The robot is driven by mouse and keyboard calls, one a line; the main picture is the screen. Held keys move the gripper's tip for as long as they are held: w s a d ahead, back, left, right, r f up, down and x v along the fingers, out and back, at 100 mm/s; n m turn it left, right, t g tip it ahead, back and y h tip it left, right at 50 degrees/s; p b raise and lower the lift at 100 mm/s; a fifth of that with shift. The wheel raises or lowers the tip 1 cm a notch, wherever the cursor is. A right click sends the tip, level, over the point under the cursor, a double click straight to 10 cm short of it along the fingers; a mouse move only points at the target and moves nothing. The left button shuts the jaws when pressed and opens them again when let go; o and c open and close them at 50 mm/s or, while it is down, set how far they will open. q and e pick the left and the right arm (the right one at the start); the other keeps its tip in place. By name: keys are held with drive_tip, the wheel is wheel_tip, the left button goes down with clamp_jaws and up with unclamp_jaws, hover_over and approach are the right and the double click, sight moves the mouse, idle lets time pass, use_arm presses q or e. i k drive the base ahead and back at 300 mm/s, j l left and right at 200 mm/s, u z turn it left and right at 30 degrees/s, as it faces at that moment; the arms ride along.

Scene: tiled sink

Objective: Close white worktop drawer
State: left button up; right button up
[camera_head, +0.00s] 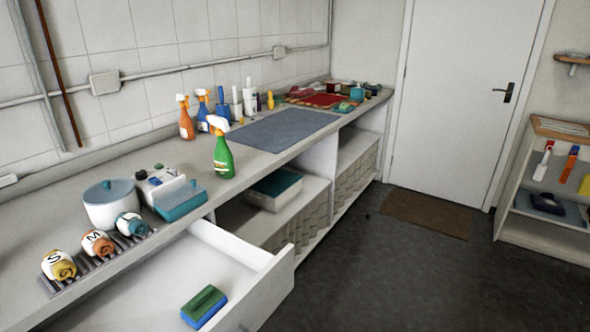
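The white worktop drawer (262,290) is pulled out from under the worktop at the lower middle of the head view. Its right side wall and part of its front panel show, and its near left part is cut off by the frame edge. A green and blue sponge (204,307) lies inside on the drawer floor. Neither of my grippers is in view.
The worktop (255,165) holds a white pot (112,204), rolled cloths on a rack and a green spray bottle (222,150). Open shelves with a teal-lidded box (275,187) lie right of the drawer. The dark floor (400,280) right of it is clear.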

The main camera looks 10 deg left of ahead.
sight(149, 294)
drive_tip(key=u, duration=1.15)
